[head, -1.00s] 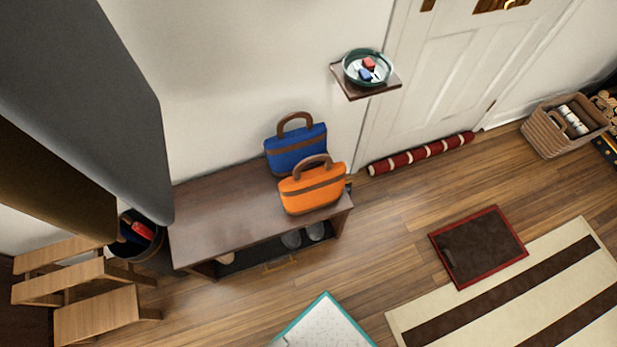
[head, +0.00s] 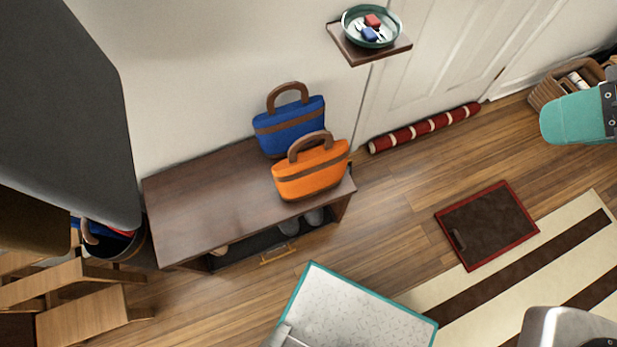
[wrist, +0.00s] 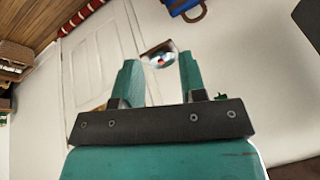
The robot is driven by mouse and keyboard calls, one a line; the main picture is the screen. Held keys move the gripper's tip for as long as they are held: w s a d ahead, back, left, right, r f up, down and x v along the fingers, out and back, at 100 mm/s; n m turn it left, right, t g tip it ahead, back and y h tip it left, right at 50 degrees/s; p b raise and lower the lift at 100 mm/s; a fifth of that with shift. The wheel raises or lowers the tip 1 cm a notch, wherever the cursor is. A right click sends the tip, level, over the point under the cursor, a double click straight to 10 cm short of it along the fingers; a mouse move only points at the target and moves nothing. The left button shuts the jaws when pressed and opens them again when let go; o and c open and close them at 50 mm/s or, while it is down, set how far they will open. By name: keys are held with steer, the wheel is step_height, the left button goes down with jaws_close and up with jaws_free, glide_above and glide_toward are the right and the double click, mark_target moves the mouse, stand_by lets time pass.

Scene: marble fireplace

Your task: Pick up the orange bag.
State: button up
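The orange bag (head: 310,178) has a brown band and a brown arched handle. It stands upright at the right end of the dark wooden bench (head: 205,205) in the head view. A similar blue bag (head: 288,128) stands just behind it, and part of the blue bag shows at the top of the wrist view (wrist: 184,7). My gripper (wrist: 158,66) is open, with two teal fingers apart and nothing between them. In the head view a teal part of my arm shows at the right edge, far from the orange bag. The orange bag is not seen in the wrist view.
A small wall shelf (head: 345,45) with a teal bowl (head: 352,33) of small items is above and right of the bags. A wooden step stool (head: 75,310) and dark bin (head: 120,245) are left of the bench.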

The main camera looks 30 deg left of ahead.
steer(key=w+a+f+t+y+b, duration=0.1)
steer(key=w+a+f+t+b, duration=0.15)
steer(key=f+b, duration=0.75)
steer(key=w+a+f+t+y+b, duration=0.1)
steer(key=a+f+t+b, duration=0.15)
steer(key=f+b, duration=0.8)
steer(key=w+a+f+t+y+b, duration=0.1)
steer(key=w+a+f+b, duration=0.15)
steer(key=f+b, duration=0.75)
steer(key=n+t+y+b, duration=0.35)
steer(key=y+b, duration=0.25)
steer(key=b, duration=1.9)
glide_toward(331, 147)
steer(key=p+x, duration=0.2)
steer(key=p, duration=0.3)
steer(key=p+x, duration=0.2)
steer(key=p, duration=0.3)
steer(key=p+x, duration=0.2)
steer(key=p, duration=0.3)
steer(key=shift+a+r, duration=0.4)
steer(key=shift+a, duration=0.05)
steer(key=shift+w+a+f+p, duration=0.2)
steer(key=shift+w+a+p, duration=0.1)
steer(key=shift+w+p, duration=0.1)
steer(key=p+x, duration=0.4)
steer(key=p, duration=0.1)
steer(key=shift+w+r, duration=0.15)
steer(key=shift+r, duration=0.05)
steer(key=shift+w+a+f+p, duration=0.3)
steer(key=shift+w+a+p, duration=0.05)
